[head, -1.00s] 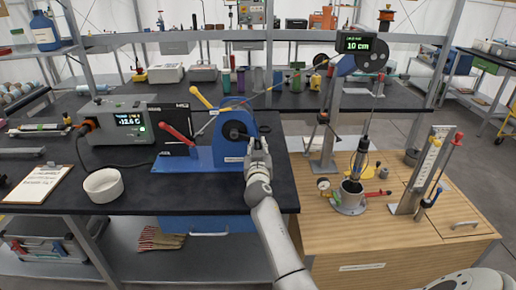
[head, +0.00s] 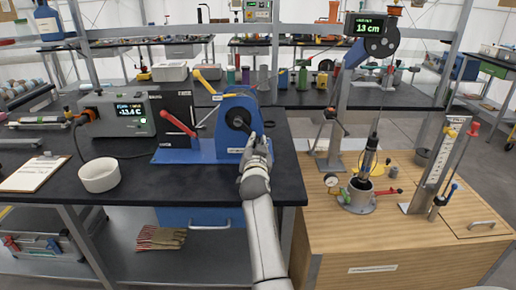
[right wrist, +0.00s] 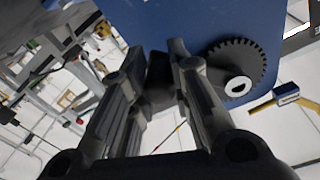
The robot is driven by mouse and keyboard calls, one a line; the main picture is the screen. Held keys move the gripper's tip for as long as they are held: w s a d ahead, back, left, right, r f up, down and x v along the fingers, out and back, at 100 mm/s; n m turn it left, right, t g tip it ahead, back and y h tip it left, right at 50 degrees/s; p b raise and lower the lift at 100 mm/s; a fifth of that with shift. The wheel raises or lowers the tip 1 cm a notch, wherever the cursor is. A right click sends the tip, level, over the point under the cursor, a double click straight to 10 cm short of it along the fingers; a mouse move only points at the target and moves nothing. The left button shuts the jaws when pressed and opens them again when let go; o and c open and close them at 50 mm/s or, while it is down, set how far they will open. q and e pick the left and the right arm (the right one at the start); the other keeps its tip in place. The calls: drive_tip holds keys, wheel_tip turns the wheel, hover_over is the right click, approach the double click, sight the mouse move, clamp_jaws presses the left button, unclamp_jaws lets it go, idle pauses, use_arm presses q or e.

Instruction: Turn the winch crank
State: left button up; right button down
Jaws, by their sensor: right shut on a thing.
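The blue winch (head: 234,122) stands on the black bench, with a red lever and a yellow lever on its left side. Its dark crank hub (head: 238,119) faces my right gripper (head: 255,147), which is shut on the crank handle at the winch's front right. In the right wrist view, the fingers (right wrist: 160,85) close around a dark handle (right wrist: 160,78) against the blue winch plate, beside a dark toothed gear (right wrist: 238,68). A display (head: 369,26) above the pulley reads 13 cm. My left gripper is not in view.
A control box (head: 115,116) reading -13.4 and a white bowl (head: 99,176) are on the bench to the left. A wooden cabinet (head: 440,240) at right carries a dark cylinder (head: 368,158) hanging over a metal pot, plus a gauge stand.

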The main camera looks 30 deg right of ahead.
sight(242, 120)
drive_tip(key=c, duration=1.3)
unclamp_jaws()
wheel_tip(242, 120, up, 10)
